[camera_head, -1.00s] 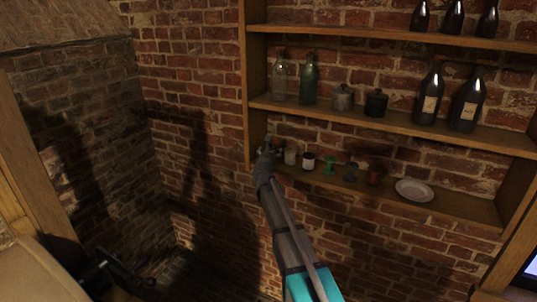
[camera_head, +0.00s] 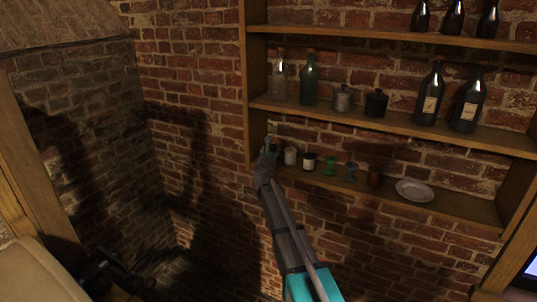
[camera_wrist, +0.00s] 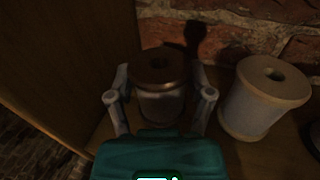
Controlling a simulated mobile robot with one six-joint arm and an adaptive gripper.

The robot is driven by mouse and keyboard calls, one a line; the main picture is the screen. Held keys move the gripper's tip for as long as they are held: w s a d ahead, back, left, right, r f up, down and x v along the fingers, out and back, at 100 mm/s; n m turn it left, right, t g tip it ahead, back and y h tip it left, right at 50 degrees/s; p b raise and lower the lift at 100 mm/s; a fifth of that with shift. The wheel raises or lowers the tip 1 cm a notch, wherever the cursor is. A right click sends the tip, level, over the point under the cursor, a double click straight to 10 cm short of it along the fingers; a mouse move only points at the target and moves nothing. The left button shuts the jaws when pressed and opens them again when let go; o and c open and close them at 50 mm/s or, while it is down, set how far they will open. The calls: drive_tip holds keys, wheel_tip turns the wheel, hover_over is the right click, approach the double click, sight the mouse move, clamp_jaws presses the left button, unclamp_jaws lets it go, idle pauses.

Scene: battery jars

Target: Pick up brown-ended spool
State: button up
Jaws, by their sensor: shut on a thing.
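In the head view my gripper (camera_head: 268,150) is at the left end of the lower shelf, and I cannot make out the spool there. Whether the spool still touches the shelf is not clear.
A pale-ended spool (camera_wrist: 264,98) stands close to the right in the wrist view. The shelf's wooden side wall (camera_wrist: 75,60) is close on the left, with brick behind. Several small items and a white plate (camera_head: 414,190) sit further right on the lower shelf.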

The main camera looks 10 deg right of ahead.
drive_tip(key=shift+r, duration=0.2)
wheel_tip(320, 180, up, 2)
drive_tip(key=shift+r+p, duration=0.1)
drive_tip(key=shift+p, duration=1.15)
drive_tip(key=s+r+p, duration=1)
drive_tip(key=s, duration=0.4)
drive_tip(key=shift+d+r, duration=0.2)
drive_tip(key=shift+d, duration=0.15)
